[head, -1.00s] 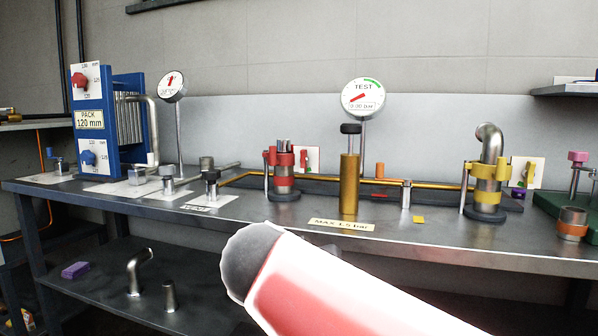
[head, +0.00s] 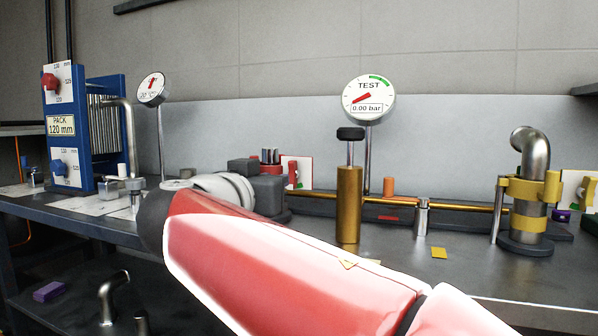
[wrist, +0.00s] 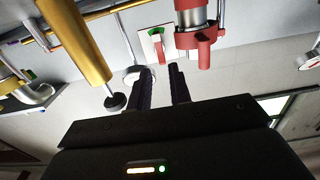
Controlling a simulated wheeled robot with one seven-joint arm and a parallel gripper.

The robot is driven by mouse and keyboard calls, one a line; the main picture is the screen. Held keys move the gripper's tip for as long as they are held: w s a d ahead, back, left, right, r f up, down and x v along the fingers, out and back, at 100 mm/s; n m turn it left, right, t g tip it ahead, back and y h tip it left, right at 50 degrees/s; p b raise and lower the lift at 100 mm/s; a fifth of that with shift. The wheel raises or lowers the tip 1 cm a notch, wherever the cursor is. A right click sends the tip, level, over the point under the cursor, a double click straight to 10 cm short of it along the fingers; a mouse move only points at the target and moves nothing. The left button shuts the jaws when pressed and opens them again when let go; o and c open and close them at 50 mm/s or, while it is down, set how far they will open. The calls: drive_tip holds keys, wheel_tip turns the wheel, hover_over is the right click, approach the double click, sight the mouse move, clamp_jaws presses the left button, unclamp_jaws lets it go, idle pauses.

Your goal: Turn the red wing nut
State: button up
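A red clamp (wrist: 190,17) sits around a steel pipe joint at the top of the wrist view, which is upside down. A red piece (wrist: 205,50) sticks out from the clamp; it looks like the wing nut, but its wings are not clear. My gripper (wrist: 161,70) is open and empty, its two dark fingers apart, pointing toward the clamp area and a little left of that red piece, not visibly touching it. In the head view my gripper's grey body (head: 258,182) and my arm hide most of the clamp.
A brass hand pump (head: 348,205) with a black handle stands right of my gripper. Behind is a small white panel with a red pointer (head: 293,174). A test gauge (head: 369,98) rises behind the pump. A yellow-clamped pipe elbow (head: 530,190) stands at the right.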

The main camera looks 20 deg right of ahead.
sight(291, 173)
drive_tip(key=p+x, duration=0.1)
drive_tip(key=x, duration=0.7)
clamp_jaws()
